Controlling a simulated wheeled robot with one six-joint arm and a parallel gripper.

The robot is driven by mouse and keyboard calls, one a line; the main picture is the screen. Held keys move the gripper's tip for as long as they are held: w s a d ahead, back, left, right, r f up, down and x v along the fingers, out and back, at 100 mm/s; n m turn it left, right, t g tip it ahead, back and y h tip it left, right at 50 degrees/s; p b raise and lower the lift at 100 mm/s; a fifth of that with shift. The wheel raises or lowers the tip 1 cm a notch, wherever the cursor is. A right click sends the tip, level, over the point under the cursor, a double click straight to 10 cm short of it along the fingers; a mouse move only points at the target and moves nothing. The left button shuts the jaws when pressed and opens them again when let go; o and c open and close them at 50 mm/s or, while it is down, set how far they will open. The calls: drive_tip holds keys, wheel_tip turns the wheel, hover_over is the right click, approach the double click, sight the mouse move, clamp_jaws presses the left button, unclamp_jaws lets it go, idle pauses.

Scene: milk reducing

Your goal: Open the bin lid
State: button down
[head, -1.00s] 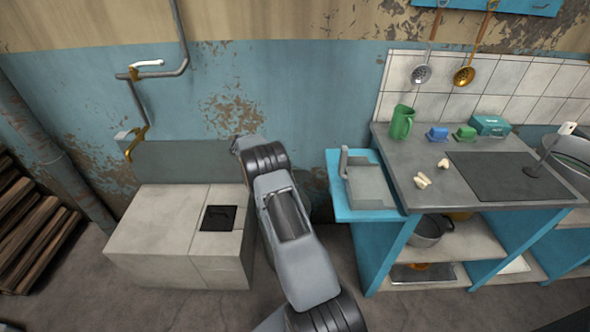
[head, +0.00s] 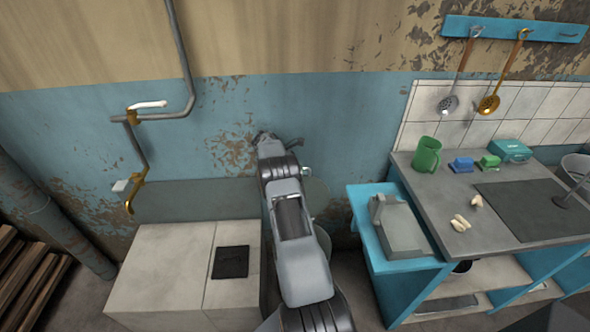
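A rounded grey-green shape (head: 319,197) shows just right of my arm, against the blue wall. It looks like the bin lid standing raised, with a small pale knob (head: 306,171) at its upper edge. My gripper (head: 284,141) is at the far end of the arm, near the wall, above and left of this shape. Its fingers are small and partly hidden, so I cannot tell if they are open or touching the lid.
A white block with a black square plate (head: 230,262) stands left of my arm. A blue side table (head: 371,240) with a grey scale-like device (head: 402,228) stands at the right, beside the counter (head: 447,208) with a green jug (head: 427,155). A pipe (head: 183,60) runs down the wall.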

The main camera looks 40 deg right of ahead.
drive_tip(key=shift+w+f, duration=0.1)
drive_tip(key=shift+w, duration=0.2)
drive_tip(key=c, duration=1.4)
unclamp_jaws()
drive_tip(key=shift+a, duration=0.1)
drive_tip(key=shift+c, duration=0.2)
drive_tip(key=shift+o, duration=1.4)
drive_tip(key=shift+s+d, duration=0.15)
drive_tip(key=shift+d, duration=0.05)
drive_tip(key=v, duration=1.2)
drive_tip(key=shift+p, duration=0.35)
